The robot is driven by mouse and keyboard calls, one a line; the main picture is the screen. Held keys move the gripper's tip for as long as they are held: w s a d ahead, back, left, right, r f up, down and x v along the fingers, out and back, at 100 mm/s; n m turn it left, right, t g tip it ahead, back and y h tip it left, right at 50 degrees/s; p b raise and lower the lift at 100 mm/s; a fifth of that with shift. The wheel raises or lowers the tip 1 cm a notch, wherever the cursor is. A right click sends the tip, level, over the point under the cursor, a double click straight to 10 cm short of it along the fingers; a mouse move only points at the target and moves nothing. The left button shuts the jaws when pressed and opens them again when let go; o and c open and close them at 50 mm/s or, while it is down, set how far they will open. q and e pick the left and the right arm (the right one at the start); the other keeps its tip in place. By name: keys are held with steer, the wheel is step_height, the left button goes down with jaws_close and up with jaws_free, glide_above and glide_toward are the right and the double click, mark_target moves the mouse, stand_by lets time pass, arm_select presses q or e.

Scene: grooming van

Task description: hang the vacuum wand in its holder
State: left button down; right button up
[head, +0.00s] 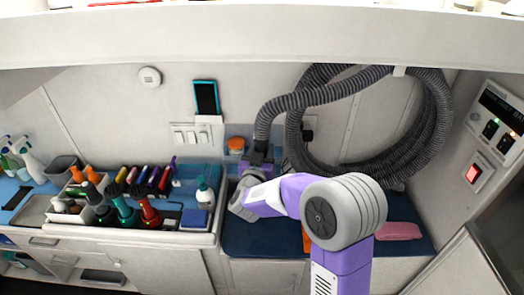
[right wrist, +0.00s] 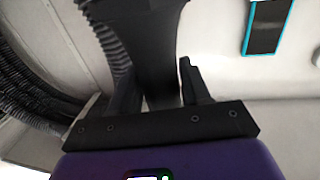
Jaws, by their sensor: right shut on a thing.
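The vacuum wand shows in the right wrist view as a dark, wide piece (right wrist: 150,40) between the fingers of my right gripper (right wrist: 155,95). In the head view my right gripper (head: 257,160) is at the back of the counter, shut on the wand at the lower end of the grey ribbed hose (head: 265,122). Most of the wand is hidden there by the gripper and arm. The hose rises from it into a large coil on the back wall. I cannot make out the holder clearly; a small dark fitting (head: 307,134) is partly behind the hose. My left gripper is not in view.
A tool caddy (head: 143,222) with several bottles and dryers stands left of my right arm. A phone (head: 206,97) and switches (head: 190,134) are on the wall. A pink cloth (head: 398,231) lies right. A shelf overhangs above.

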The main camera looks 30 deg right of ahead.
stand_by(0.7)
steer(key=shift+f+b, duration=0.5)
steer(key=shift+f, duration=0.05)
steer(key=o, duration=1.7)
steer(key=shift+f, duration=0.15)
steer(key=shift+a, duration=0.1)
steer(key=v, duration=1)
stand_by(0.7)
